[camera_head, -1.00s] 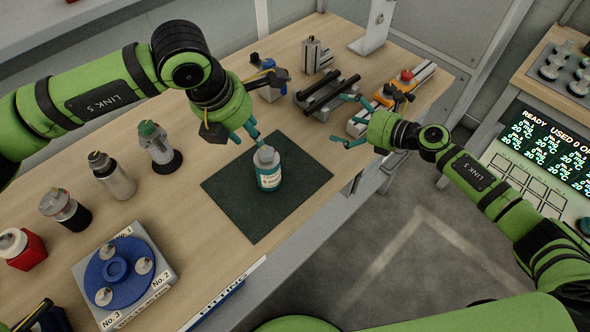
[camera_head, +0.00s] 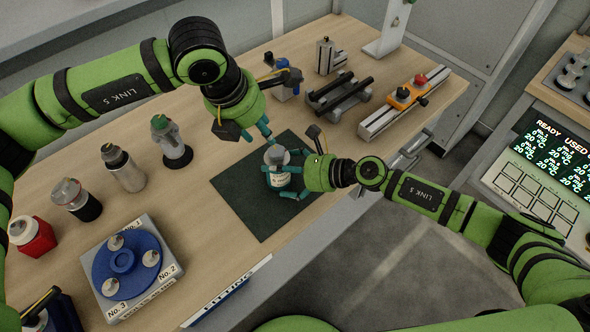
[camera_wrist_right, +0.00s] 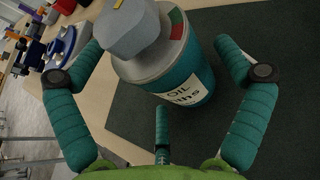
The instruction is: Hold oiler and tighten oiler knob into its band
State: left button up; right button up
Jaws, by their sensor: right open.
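The oiler (camera_head: 281,178) is a teal bottle with a white label and a grey knob (camera_head: 276,155) on top. It stands upright on the dark green mat (camera_head: 245,205). In the right wrist view the oiler (camera_wrist_right: 190,85) fills the middle. Its knob (camera_wrist_right: 130,28) sits above a grey collar with a red and green band (camera_wrist_right: 177,27). My right gripper (camera_head: 285,187) is open, with its teal fingers around the bottle; in the wrist view a gap shows at both sides. My left gripper (camera_head: 257,133) hangs just behind and above the knob, holding nothing visible; its finger spread is unclear.
Several other bottles, one of them red (camera_head: 32,236), stand along the left of the bench. A blue turntable (camera_head: 125,262) is at front left. Black rails (camera_head: 338,95) and an orange clamp (camera_head: 408,95) lie at back right. A display panel (camera_head: 555,150) stands at right.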

jog(key=shift+w+a+f, duration=0.2)
jog(key=shift+a, duration=0.25)
jog(key=shift+c, duration=0.4)
jog(key=shift+c, duration=0.4)
jog(key=c, duration=1.5)
jog(key=shift+o, duration=0.2)
